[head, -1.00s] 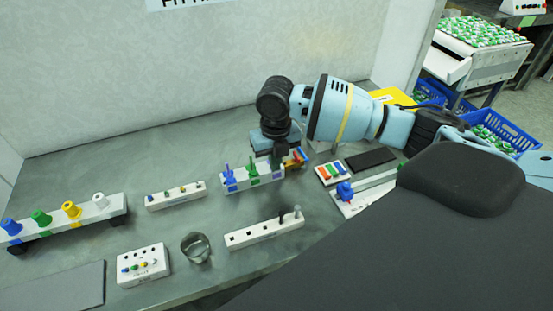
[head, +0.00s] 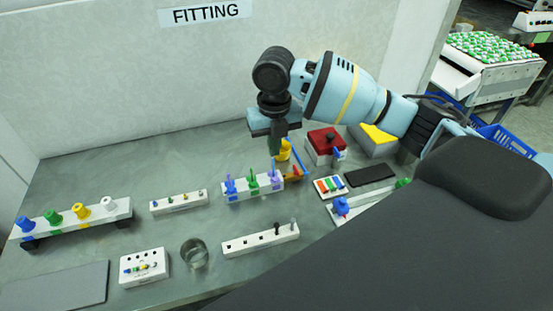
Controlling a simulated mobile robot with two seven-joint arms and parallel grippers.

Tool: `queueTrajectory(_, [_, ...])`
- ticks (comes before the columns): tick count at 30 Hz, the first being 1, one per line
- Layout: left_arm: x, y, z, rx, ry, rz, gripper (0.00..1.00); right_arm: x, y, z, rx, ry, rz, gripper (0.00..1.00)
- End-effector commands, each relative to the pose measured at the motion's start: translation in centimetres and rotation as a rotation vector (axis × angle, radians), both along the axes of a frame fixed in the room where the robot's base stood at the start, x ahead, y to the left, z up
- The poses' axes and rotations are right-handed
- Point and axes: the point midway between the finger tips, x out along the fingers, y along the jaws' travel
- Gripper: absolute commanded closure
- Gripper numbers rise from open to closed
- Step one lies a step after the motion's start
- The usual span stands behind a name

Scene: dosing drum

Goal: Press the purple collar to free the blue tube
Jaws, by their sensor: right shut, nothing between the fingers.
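A white block (head: 240,196) stands mid-bench with three upright coloured fittings: a blue one (head: 230,186), a green one (head: 254,182) and a purple one (head: 273,177). The purple one at the right end looks like the purple collar. Which piece is the blue tube is too small to tell; a thin blue rod (head: 299,164) also slants just right of the block. My right gripper (head: 275,152) points down above the block's right end, shut and empty, apparently just clear of the purple fitting. My left gripper is not in view.
A glass (head: 194,252) and a white socket strip (head: 260,240) stand in front. Bare bench lies behind the block at left.

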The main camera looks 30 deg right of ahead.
Motion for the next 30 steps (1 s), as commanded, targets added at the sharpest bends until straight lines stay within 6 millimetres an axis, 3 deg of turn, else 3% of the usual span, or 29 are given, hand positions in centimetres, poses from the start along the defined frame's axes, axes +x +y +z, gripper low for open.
queueTrajectory(3, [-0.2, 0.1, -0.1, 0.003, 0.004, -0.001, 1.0, 0.1, 0.0, 1.9, 0.0, -0.004, -0.001, 1.0])
queueTrajectory(9, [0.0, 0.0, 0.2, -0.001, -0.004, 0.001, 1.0, 0.0, 0.0, 3.5, 0.0, -0.004, -0.001, 1.0])
queueTrajectory(30, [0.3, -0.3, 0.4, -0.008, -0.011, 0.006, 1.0, 0.0, 0.0, 3.6, 0.0, -0.003, -0.002, 1.0])
